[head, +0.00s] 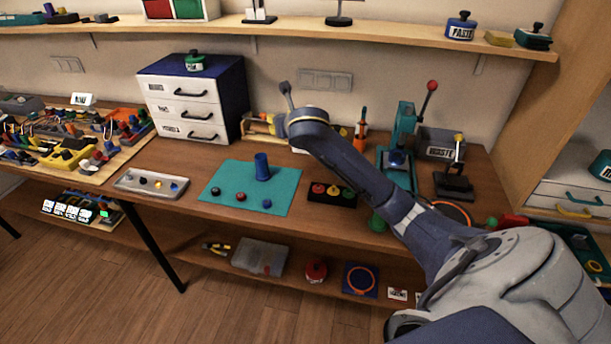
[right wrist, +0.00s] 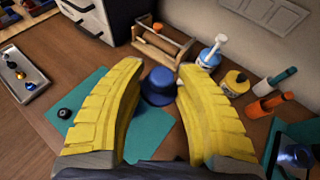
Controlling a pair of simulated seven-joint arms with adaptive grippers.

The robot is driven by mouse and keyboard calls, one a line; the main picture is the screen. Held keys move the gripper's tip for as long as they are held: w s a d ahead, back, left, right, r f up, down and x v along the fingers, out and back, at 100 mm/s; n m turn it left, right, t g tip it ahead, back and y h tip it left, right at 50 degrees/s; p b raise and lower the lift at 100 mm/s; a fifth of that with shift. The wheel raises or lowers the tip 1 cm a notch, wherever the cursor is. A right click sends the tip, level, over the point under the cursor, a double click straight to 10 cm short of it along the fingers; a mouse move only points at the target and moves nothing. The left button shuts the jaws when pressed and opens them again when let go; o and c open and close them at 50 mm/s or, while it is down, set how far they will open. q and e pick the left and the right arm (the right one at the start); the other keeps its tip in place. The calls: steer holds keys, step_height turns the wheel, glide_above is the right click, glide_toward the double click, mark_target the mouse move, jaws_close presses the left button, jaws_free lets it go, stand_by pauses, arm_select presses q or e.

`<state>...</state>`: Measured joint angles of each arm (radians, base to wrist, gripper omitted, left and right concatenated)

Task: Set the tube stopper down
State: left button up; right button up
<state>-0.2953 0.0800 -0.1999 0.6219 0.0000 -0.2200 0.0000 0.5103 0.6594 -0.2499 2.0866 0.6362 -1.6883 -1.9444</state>
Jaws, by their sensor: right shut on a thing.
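My right gripper (right wrist: 160,75) is shut on a blue piece, which I take to be the tube stopper (right wrist: 160,88). It sits between the yellow fingers, with a rounded top and a wider lower part. A teal mat (head: 225,177) lies on the bench, also below the fingers in the wrist view (right wrist: 88,95). My left gripper is not in view.
Small dark, red and blue pieces lie along the mat's front. A grey tray (head: 135,187) is left of it, a black button box (head: 332,193) right. Drawers (head: 192,107), a wooden toolbox (right wrist: 163,48) and bottles (right wrist: 211,52) stand behind. The mat's left part has bare room.

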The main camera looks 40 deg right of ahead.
steer(key=shift+d+f+h, duration=0.4)
steer(key=shift+d+f, duration=0.15)
steer(key=shift+d, duration=0.25)
glide_above(290, 177)
steer(key=shift+m, duration=0.3)
step_height(290, 177, down, 13)
steer(key=shift+d+f, duration=0.1)
steer(key=shift+w+f, duration=0.1)
steer(key=shift+f, duration=2.7)
steer(key=shift+f, duration=0.2)
steer(key=o, duration=0.9)
steer(key=shift+r, duration=0.15)
steer(key=shift+r, duration=0.1)
steer(key=v, duration=1.2)
